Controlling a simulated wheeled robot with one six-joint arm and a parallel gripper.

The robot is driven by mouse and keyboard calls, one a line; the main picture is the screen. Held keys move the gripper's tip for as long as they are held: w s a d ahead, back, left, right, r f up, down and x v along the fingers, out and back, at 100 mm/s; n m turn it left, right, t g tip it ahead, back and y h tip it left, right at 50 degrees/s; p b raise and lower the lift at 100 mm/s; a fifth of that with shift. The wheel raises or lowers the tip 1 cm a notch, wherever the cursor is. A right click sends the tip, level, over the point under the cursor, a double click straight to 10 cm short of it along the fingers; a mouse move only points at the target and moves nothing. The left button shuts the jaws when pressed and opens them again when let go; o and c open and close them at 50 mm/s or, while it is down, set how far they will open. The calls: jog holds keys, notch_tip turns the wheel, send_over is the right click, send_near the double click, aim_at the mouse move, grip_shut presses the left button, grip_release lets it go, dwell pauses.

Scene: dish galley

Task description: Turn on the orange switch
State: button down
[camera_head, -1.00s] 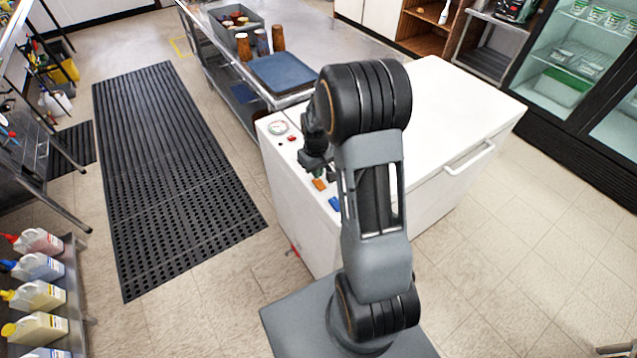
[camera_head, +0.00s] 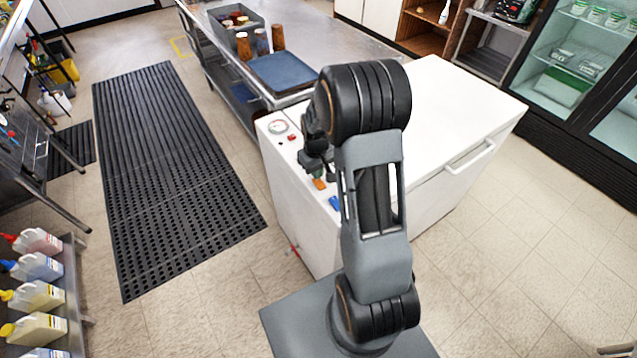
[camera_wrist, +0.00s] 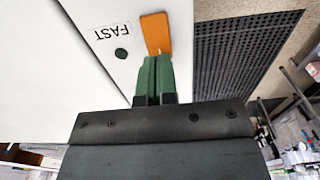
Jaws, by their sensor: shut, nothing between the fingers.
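The orange switch (camera_head: 319,184) sits on the white top of the chest-like machine (camera_head: 450,100), near its left edge. In the wrist view the orange switch (camera_wrist: 156,33) is a flat rectangular piece beside a label reading FAST (camera_wrist: 114,31) and a dark round button (camera_wrist: 121,54). My gripper's green fingers (camera_wrist: 156,75) are shut and empty, with their tips at the near end of the switch. Whether they touch it I cannot tell. In the head view my gripper (camera_head: 317,172) is partly hidden by my arm, just behind the switch.
A blue switch (camera_head: 335,203), a red switch (camera_head: 292,137) and a round gauge (camera_head: 278,127) share the panel. A steel table (camera_head: 330,35) with a blue tray (camera_head: 283,70) adjoins the machine. A black mat (camera_head: 170,170) covers floor at left.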

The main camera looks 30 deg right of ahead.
aim_at(319, 188)
jog(key=shift+f+b, duration=0.75)
jog(key=shift+f, duration=0.25)
jog(key=shift+r, duration=0.15)
dwell(0.4)
jog(key=shift+r+p, duration=2.5)
jog(key=shift+r, duration=0.9)
jog(key=s, duration=0.1)
jog(key=s+m+g, duration=0.1)
jog(key=s, duration=0.1)
jog(key=shift+a, duration=0.4)
jog(key=s+a+r+t, duration=0.2)
jog(key=s+a+r, duration=0.2)
jog(key=r, duration=0.5)
jog(key=s+a+r+t, duration=0.3)
jog(key=s+a+r, duration=0.1)
jog(key=s+r, duration=0.5)
jog(key=shift+a+t, duration=0.3)
jog(key=shift+a, duration=0.1)
